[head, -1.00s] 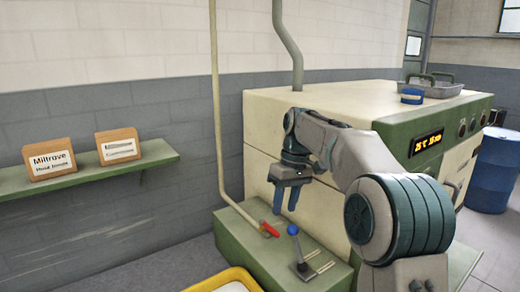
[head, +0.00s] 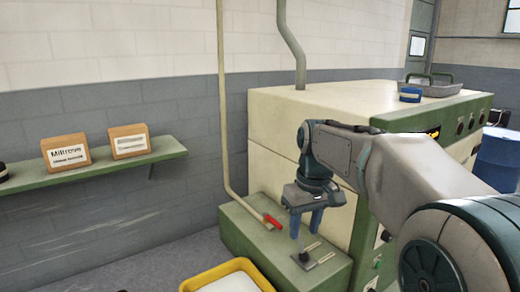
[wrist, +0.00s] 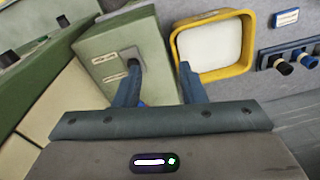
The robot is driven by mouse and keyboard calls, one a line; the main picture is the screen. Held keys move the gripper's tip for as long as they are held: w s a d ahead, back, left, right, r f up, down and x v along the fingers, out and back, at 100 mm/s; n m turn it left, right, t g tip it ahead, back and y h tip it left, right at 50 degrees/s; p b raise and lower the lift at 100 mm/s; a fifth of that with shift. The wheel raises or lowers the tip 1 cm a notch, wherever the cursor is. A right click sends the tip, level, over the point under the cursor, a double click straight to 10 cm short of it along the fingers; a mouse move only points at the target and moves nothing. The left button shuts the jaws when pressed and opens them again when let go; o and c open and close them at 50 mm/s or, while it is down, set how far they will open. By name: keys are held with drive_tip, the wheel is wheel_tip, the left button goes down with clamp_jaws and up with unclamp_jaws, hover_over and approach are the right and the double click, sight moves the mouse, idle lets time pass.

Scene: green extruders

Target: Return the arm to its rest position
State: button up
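My gripper (head: 307,222) hangs fingers-down above the green ledge (head: 239,232) at the front of the machine, with the arm reaching in from the right. In the wrist view its two blue fingers stand apart, with nothing seen held between the tips (wrist: 158,68). A lever (head: 302,257) stands on the ledge just below the fingers. Its blue knob is largely hidden by the fingers in the head view; a bit of bright blue shows beside the left finger in the wrist view.
A red-handled valve (head: 272,222) on a pipe sits left of my gripper. A yellow-rimmed tray (head: 200,279) is at the lower front. The cream machine (head: 300,105) stands behind the arm. A green wall shelf (head: 100,176) with two label blocks is at left.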

drive_tip(key=s+d+f+m+t, duration=0.1)
drive_tip(key=s+f, duration=0.3)
drive_tip(key=s, duration=0.5)
drive_tip(key=s+d+f+m+t, duration=0.2)
drive_tip(key=s+d+f+m, duration=0.1)
drive_tip(key=s, duration=0.7)
wheel_tip(320, 180, down, 2)
drive_tip(key=shift+s+d+f+m+h, duration=0.1)
drive_tip(key=shift+s+d+m+h, duration=0.15)
drive_tip(key=shift+d, duration=0.25)
